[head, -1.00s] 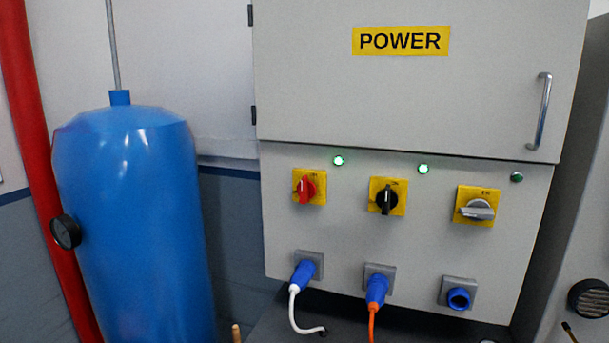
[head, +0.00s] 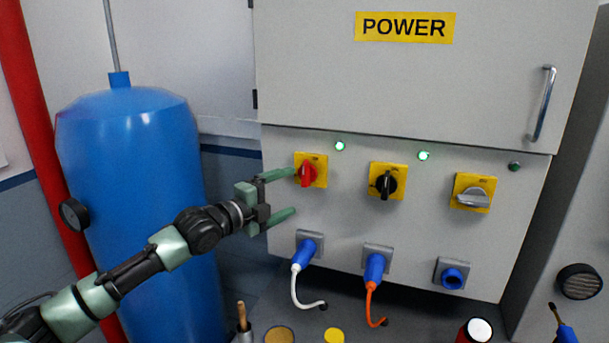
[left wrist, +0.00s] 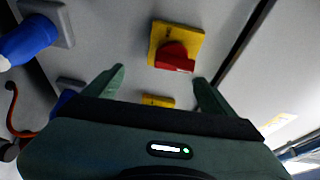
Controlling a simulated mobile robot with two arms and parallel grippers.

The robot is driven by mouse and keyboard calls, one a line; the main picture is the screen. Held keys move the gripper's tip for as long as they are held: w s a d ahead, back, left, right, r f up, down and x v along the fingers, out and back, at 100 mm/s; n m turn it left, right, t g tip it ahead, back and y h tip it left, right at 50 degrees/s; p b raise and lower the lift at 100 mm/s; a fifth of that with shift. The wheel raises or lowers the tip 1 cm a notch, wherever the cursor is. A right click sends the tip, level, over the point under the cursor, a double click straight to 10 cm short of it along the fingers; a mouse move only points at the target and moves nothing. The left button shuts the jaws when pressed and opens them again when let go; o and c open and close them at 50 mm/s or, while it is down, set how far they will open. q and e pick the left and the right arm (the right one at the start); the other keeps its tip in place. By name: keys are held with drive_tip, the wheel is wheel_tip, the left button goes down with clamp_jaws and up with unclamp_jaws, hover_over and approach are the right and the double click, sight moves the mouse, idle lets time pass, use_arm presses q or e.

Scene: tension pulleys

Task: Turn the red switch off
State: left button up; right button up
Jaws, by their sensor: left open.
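The red switch (head: 306,175) is a red rotary knob on a yellow plate, at the left of a row on the grey power cabinet. Its knob looks about upright, and the lamp above it glows green. In the left wrist view the red switch (left wrist: 174,58) is ahead of the fingers, near the upper middle. My left gripper (head: 292,192) is open and empty just left of the switch, its upper fingertip close to the yellow plate. I cannot tell whether they touch. In the left wrist view the gripper's fingers (left wrist: 158,75) are spread. My right gripper is not in view.
A black switch (head: 384,183) and a grey switch (head: 473,197) sit to the right. Blue plugs with a white cable (head: 297,294) and an orange cable (head: 370,305) hang below. A blue tank (head: 125,190) stands behind my left arm. Several small items stand along the bottom.

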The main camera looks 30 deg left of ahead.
sight(302, 176)
use_arm(q)
drive_tip(key=shift+w+d+r+p, duration=0.1)
drive_tip(key=shift+w+r+p, duration=0.2)
drive_tip(key=shift+w+p, duration=0.7)
drive_tip(key=shift+w+d+r+p, duration=0.1)
drive_tip(key=shift+w+r+p, duration=0.25)
drive_tip(key=shift+w, duration=1.3)
drive_tip(key=shift+w+d+r+p, duration=0.1)
drive_tip(key=shift+w+r+p, duration=0.2)
drive_tip(key=shift+w+p, duration=0.7)
drive_tip(key=shift+w+b, duration=0.25)
drive_tip(key=shift+b, duration=0.1)
drive_tip(key=shift+c, duration=0.3)
